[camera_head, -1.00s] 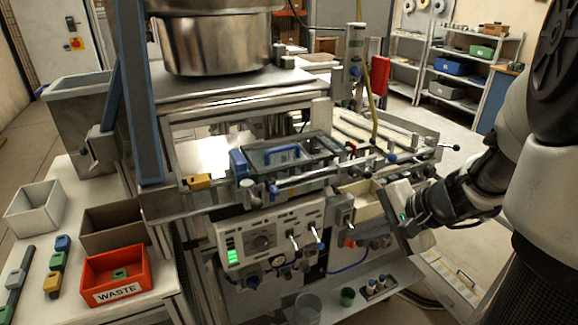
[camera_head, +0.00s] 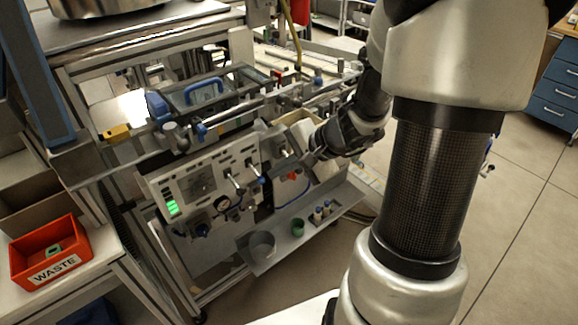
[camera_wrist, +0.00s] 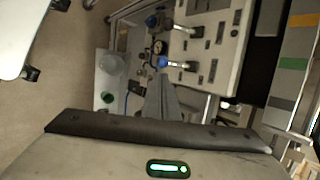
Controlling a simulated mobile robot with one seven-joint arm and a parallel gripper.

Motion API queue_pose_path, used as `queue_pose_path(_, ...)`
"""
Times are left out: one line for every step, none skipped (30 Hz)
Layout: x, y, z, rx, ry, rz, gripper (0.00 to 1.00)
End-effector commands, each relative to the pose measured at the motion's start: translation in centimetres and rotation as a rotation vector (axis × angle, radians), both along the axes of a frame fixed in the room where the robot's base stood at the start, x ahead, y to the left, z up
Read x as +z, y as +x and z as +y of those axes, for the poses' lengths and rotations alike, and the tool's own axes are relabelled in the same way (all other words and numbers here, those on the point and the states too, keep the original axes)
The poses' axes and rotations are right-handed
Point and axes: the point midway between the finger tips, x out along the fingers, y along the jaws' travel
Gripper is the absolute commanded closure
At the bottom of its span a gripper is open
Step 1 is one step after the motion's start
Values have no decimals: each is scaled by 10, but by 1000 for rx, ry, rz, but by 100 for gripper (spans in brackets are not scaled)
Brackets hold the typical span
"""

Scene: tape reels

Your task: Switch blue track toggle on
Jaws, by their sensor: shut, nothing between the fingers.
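The control panel (camera_head: 190,187) on the machine's front carries two levers. The blue-tipped toggle (camera_head: 260,180) is the right one and leans downward; in the wrist view its blue tip (camera_wrist: 163,62) shows too. A pale-tipped toggle (camera_head: 236,187) is to its left. My gripper (camera_head: 277,172) is shut and empty, just right of the blue toggle in the head view. In the wrist view its fingers (camera_wrist: 160,88) point toward the panel, close below the blue toggle in the picture. I cannot tell whether they touch it.
A red WASTE bin (camera_head: 45,250) stands at left. A beige open tray (camera_head: 305,130) is near my wrist. Floor at right is clear.

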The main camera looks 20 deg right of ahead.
Motion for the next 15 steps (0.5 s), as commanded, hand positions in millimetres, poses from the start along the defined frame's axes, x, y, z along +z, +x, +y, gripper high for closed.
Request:
queue_pose_path(-7,4,4,2,2,1,100)
queue_pose_path(-10,5,6,2,1,1,100)
queue_pose_path(-12,7,7,2,1,0,100)
queue_pose_path(-14,9,8,1,1,0,100)
queue_pose_path(-15,10,9,1,1,0,100)
queue_pose_path(-16,11,10,1,0,0,100)
queue_pose_path(-17,11,11,1,0,0,100)
queue_pose_path(-17,12,11,1,1,-1,100)
queue_pose_path(-18,12,11,1,0,-1,100)
queue_pose_path(-18,13,11,1,0,-1,100)
queue_pose_path(-18,13,11,1,0,-1,100)
queue_pose_path(-18,13,11,1,0,-1,100)
queue_pose_path(-18,13,11,1,0,-1,100)
queue_pose_path(-18,13,11,1,0,-1,100)
queue_pose_path(-18,12,11,1,0,-1,100)
